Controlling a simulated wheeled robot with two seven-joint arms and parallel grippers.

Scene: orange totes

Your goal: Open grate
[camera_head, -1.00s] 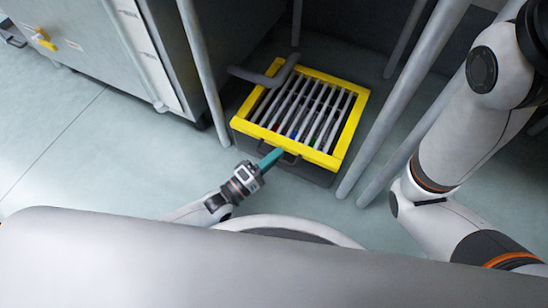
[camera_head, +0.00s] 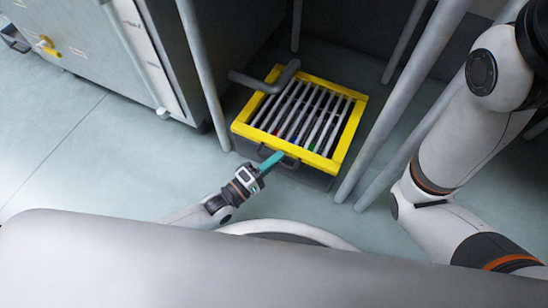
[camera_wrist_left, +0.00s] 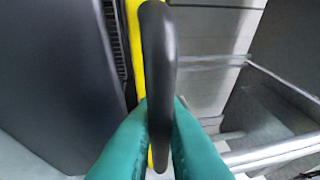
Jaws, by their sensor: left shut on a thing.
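The grate (camera_head: 338,158) has a yellow frame with grey bars and lies on top of a dark box (camera_head: 300,173) on the floor. Small coloured bits show between the bars. A dark handle (camera_head: 292,162) sits at the grate's near edge. My left gripper (camera_head: 271,161) is at that handle. In the left wrist view its teal fingers (camera_wrist_left: 160,130) are closed on either side of the dark handle (camera_wrist_left: 158,60), with the yellow frame (camera_wrist_left: 135,50) behind it. My right arm stands at the right of the head view; its gripper is out of view.
A grey pipe (camera_head: 265,82) bends over the grate's far left corner. Grey posts (camera_head: 203,75) stand left and right (camera_head: 388,115) of the box. The floor (camera_head: 110,150) in front is clear.

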